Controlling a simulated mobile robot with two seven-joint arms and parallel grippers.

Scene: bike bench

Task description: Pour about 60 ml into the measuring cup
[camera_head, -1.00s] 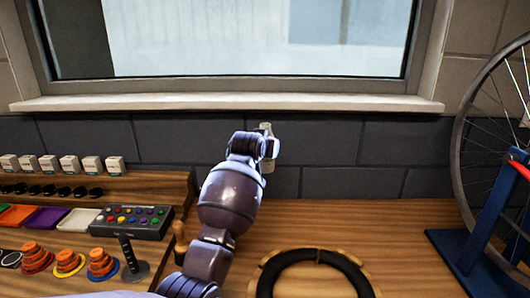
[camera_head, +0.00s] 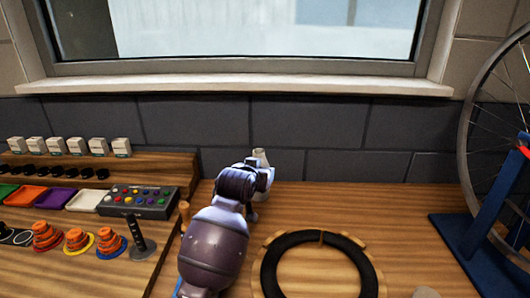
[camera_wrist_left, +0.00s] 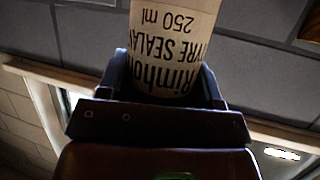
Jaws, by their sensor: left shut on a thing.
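My left gripper (camera_head: 262,178) is shut on a pale bottle (camera_head: 260,156), whose top shows just past the jaws in the head view, near the back of the bench. In the left wrist view the bottle (camera_wrist_left: 175,40) is white with black print, "Rimhorn", "TYRE SEALANT" and "250 ml", upside down in the picture. The gripper fingers (camera_wrist_left: 163,85) lie on both sides of it. I cannot make out a measuring cup. A small pale thing (camera_head: 426,293) is cut off at the lower edge, and I cannot tell what it is. My right gripper is not in view.
A black tyre ring (camera_head: 270,265) lies on the wooden bench (camera_head: 400,225) right of my arm. A wheel on a blue stand (camera_head: 475,240) is at the right. A button box (camera_head: 140,200), trays and orange stacked cones (camera_head: 46,235) are at the left. The wall is close behind.

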